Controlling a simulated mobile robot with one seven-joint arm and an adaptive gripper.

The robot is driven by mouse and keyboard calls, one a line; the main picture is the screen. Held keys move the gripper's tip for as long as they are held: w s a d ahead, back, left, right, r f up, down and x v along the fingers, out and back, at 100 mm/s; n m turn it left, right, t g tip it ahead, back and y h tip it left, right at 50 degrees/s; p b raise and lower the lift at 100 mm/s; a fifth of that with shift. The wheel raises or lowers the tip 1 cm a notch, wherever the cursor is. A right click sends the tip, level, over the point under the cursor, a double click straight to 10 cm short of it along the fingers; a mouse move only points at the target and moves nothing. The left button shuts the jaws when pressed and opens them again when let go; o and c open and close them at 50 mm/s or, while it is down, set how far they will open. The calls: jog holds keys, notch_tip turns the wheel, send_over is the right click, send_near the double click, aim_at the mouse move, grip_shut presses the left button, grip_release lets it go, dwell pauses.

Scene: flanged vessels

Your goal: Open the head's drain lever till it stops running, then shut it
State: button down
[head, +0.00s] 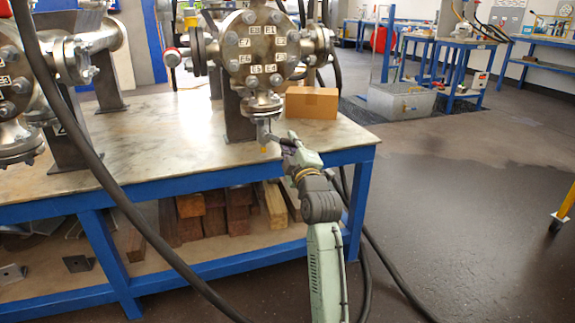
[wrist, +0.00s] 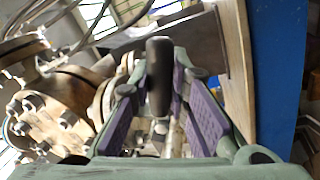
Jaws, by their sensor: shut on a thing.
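The flanged head (head: 262,48) with white labels stands on the table, bolted all round. Its drain (head: 264,132) hangs below the lower flange, with a small yellowish tip at the bottom. The dark drain lever (wrist: 158,72) lies between the purple finger pads in the wrist view. My gripper (head: 287,143) comes from the front right and is shut on the lever; it also shows in the wrist view (wrist: 163,80). In the head view the gripper hides much of the lever. I cannot make out whether liquid runs from the drain.
Another flanged vessel (head: 15,85) is at the left. A black hose (head: 95,165) crosses the near left.

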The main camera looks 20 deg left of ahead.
jog(key=n, duration=0.1)
jog(key=n+b, duration=0.1)
jog(key=r+b, duration=0.1)
jog(key=shift+w+d+n+y, duration=0.2)
jog(key=shift+d+n+y, duration=0.05)
jog(key=shift+n+y, duration=0.15)
jog(key=shift+r+n+g+b, duration=0.3)
jog(key=shift+r+n+b, duration=0.5)
jog(key=shift+n+b, duration=0.35)
jog(key=c, duration=1.5)
grip_release()
jog(key=shift+a, duration=0.1)
jog(key=shift+c, duration=0.2)
jog(key=shift+s, duration=0.1)
jog(key=v, duration=0.7)
jog(key=shift+s+d+f, duration=0.1)
jog(key=shift+d+f, duration=0.05)
jog(key=shift+d, duration=0.1)
